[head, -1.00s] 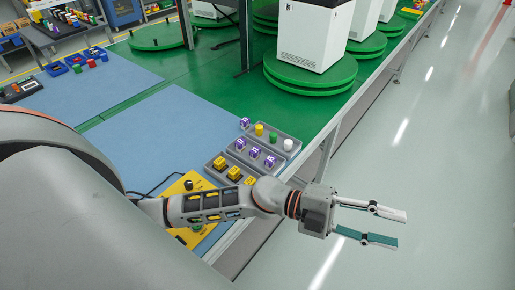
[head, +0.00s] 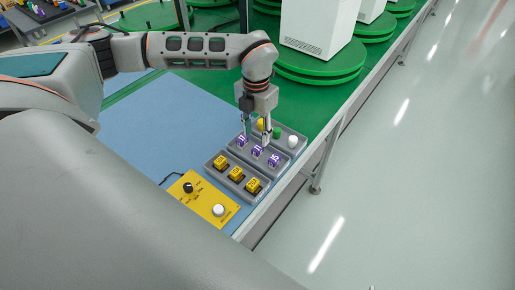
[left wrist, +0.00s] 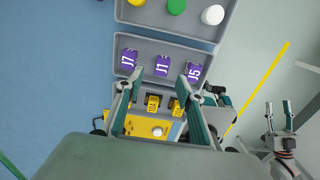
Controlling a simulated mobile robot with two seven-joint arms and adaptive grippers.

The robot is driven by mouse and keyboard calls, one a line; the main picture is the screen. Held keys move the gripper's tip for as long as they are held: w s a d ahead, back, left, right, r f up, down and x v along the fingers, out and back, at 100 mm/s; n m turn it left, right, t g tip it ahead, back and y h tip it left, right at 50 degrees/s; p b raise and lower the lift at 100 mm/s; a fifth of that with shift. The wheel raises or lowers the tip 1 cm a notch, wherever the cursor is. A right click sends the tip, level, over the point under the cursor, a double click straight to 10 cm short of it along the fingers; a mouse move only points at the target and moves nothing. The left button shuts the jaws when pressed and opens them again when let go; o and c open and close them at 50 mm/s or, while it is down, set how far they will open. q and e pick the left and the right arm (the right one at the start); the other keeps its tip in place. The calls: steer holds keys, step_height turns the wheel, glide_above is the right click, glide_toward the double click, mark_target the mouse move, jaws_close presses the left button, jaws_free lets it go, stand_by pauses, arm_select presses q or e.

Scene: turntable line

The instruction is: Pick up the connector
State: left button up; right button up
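Purple connector blocks stand in a row in a grey tray (left wrist: 202,46). In the left wrist view they read J7 (left wrist: 128,60), J1 (left wrist: 162,65) and J5 (left wrist: 193,71). My left gripper (head: 256,138) points down over this tray in the head view. It also shows in the left wrist view (left wrist: 160,77), its fingers spread and empty, with J1 between and just beyond the tips. Whether the tips touch anything, I cannot tell. My right gripper (left wrist: 278,106) shows at the right of the left wrist view, fingers apart and empty.
A tray behind holds yellow, green (head: 277,133) and white (head: 292,141) cylinders. A front tray holds yellow blocks (head: 236,174). A yellow control panel (head: 203,200) with a knob and white button lies nearer. The blue mat (head: 160,125) is clear at left.

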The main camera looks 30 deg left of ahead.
mark_target(258, 147)
arm_select(q)
steer(key=f, duration=0.7)
steer(key=shift+w+d+f, duration=0.2)
steer(key=c, duration=1)
